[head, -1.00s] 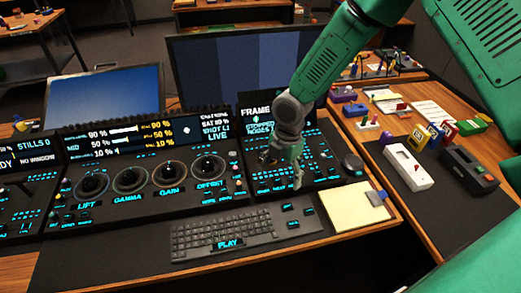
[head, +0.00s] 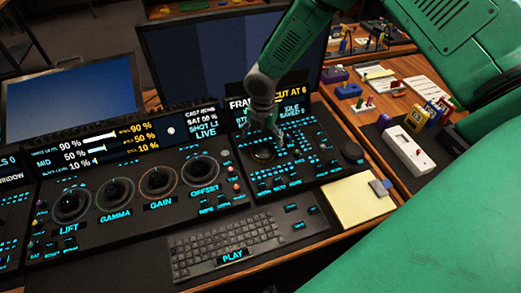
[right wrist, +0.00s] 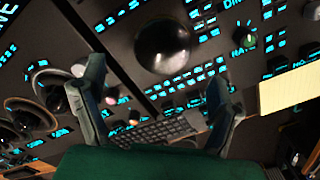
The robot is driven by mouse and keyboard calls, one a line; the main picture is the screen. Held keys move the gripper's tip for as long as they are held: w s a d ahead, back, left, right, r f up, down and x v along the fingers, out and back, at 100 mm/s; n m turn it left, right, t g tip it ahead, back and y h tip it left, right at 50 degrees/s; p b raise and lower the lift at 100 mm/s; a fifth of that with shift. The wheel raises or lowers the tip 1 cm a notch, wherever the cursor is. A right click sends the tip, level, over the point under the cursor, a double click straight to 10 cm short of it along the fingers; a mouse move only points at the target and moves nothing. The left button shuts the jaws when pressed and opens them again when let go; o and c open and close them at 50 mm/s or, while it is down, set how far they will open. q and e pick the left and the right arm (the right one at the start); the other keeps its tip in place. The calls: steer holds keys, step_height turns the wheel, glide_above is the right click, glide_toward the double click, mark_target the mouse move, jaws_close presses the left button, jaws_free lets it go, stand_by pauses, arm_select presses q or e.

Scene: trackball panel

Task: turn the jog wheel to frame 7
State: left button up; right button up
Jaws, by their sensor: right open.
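The right-hand edit panel (head: 300,178) has a dark round knob (head: 352,152) at its right edge, which looks like the jog wheel. A dark ball (head: 262,153) sits at the panel's left; it also shows as a glossy dome in the right wrist view (right wrist: 163,45). The panel's screen (head: 290,103) reads "CUT AT 6", "IDLE" and "SAVED 0"; my arm hides the frame reading. My right gripper (head: 273,138) is above the ball, left of the knob. Its fingers (right wrist: 160,100) are spread and empty in the right wrist view. My left gripper is out of view.
The grading panel (head: 140,215) with several large dials lies to the left. A keyboard (head: 225,245) lies in front, and a yellow notepad (head: 357,200) lies at the right. A side table holds a white device (head: 408,148) and small coloured items. Monitors stand behind.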

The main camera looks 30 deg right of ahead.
mark_target(264, 150)
steer(key=f, duration=0.2)
steer(key=d+f, duration=0.1)
steer(key=f, duration=0.2)
steer(key=shift+d+f, duration=0.1)
steer(key=shift+a+f, duration=0.25)
steer(key=shift+f, duration=0.25)
steer(key=shift+a, duration=0.5)
steer(key=shift+d, duration=0.25)
steer(key=c, duration=1.2)
steer(key=shift+o, duration=0.2)
steer(key=shift+d, duration=0.25)
